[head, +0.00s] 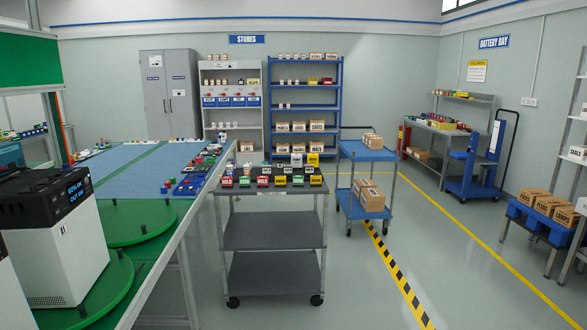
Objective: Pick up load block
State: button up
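I cannot make out which thing is the load block. Several small labelled blocks in red, green, yellow and dark colours stand in rows on the top shelf of a dark grey cart (273,190) in the middle of the head view. A red labelled block (262,181) and a green labelled block (298,181) are in the front row. Their lettering is too small to read surely. More small parts (188,186) lie along the right edge of the blue-topped bench (140,172). My gripper is not in view.
Green round turntables (135,224) and a white unit with a black top (70,235) are at the left. A blue trolley (364,151) with cartons stands right of the cart. Shelves line the back wall. Floor (440,230) at the right is mostly clear, with yellow lines.

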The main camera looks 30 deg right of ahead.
aim_at(308, 169)
jog(key=z, duration=0.5)
jog(key=i, duration=1.2)
jog(key=z, duration=0.35)
